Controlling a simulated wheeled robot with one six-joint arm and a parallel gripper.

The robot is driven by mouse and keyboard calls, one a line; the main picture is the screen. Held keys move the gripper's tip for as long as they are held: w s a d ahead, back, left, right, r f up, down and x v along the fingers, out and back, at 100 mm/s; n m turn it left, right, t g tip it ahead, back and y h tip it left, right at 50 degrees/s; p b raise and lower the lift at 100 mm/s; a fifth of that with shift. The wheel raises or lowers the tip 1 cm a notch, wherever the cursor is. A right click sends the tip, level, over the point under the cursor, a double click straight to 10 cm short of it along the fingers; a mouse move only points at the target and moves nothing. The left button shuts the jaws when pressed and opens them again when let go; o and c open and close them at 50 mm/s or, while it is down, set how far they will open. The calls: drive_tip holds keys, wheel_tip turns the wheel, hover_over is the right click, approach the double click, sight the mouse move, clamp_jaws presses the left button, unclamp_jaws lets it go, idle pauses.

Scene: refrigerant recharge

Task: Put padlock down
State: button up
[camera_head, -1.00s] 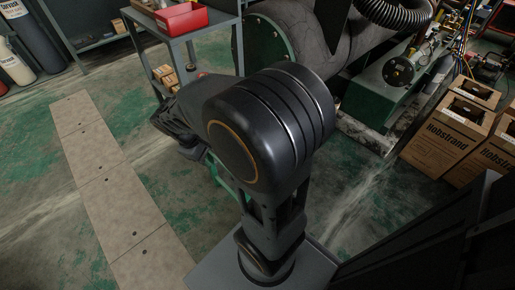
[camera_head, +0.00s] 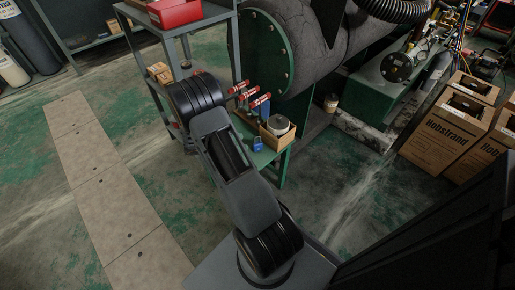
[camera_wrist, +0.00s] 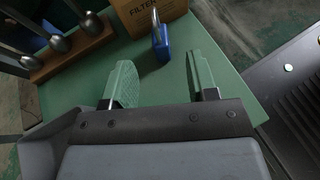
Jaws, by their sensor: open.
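The blue padlock (camera_wrist: 162,43) with its metal shackle stands on the green table top (camera_wrist: 235,92), beside a cardboard box marked FILTER, in the wrist view. It also shows in the head view (camera_head: 258,144) near the table's front edge. My gripper (camera_wrist: 160,66) is open, with its two green fingers apart and nothing between them. The padlock is just beyond the fingertips, apart from them as far as I can tell. In the head view my gripper is hidden behind my arm.
The filter box (camera_wrist: 146,12) is close behind the padlock. A wooden rack (camera_wrist: 65,50) with metal-ended items stands at the left. Red-topped items (camera_head: 240,88) line the table by the large green-ended tank (camera_head: 270,50). The table's right part is bare.

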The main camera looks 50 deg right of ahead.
sight(254, 143)
drive_tip(key=x, duration=0.3)
drive_tip(key=shift+d+f+b, duration=0.1)
drive_tip(key=shift+b, duration=0.25)
drive_tip(key=b+x, duration=0.1)
drive_tip(key=x, duration=0.1)
drive_tip(key=b+x, duration=0.1)
drive_tip(key=x, duration=0.1)
drive_tip(key=shift+s+d+f+b, duration=0.1)
drive_tip(key=shift+d+f+b, duration=0.1)
drive_tip(key=shift+f+b, duration=0.2)
drive_tip(key=shift+s+d, duration=0.15)
drive_tip(key=shift+d, duration=0.15)
drive_tip(key=shift+c, duration=0.5)
clamp_jaws()
